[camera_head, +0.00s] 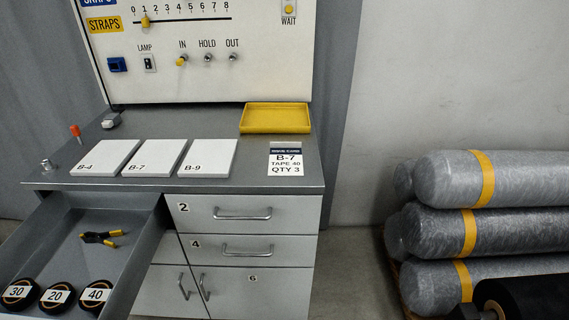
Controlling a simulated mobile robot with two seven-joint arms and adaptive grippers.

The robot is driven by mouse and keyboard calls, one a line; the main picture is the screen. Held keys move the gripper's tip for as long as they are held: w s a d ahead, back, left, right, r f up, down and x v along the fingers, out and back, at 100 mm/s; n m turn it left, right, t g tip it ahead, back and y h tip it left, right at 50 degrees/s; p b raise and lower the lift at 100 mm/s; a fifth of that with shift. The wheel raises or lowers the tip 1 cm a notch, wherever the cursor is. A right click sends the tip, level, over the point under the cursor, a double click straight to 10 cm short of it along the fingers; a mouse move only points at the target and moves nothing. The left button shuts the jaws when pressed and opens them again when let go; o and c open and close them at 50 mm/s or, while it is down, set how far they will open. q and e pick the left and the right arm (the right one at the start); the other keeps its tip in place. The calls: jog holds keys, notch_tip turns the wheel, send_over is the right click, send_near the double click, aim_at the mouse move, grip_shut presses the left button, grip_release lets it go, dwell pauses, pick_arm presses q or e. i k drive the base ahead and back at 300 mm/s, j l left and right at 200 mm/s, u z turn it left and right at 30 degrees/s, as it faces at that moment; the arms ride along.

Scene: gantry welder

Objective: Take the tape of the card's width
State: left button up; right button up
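The card (285,159) lies on the right of the grey bench top and reads B-7, TAPE 40, QTY 3. Three black tape rolls lie in the front of the open drawer (142,247): the tape marked 30 (18,294), the tape marked 20 (57,297) and the tape marked 40 (95,295). The 40 roll is the rightmost, near the drawer's right wall. Dark parts at the bottom right edge seem to belong to my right arm; its gripper is cut off or unclear, away from the drawer. My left gripper is not in view.
Pliers with yellow handles (101,238) lie in the drawer behind the rolls. White pads B-4 (105,157), B-7 (153,157) and B-9 (208,157) and an empty yellow tray (275,117) are on the bench. Strapped grey cylinders (490,179) are stacked at right.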

aim_at(100, 290)
jog(key=u, duration=1.8)
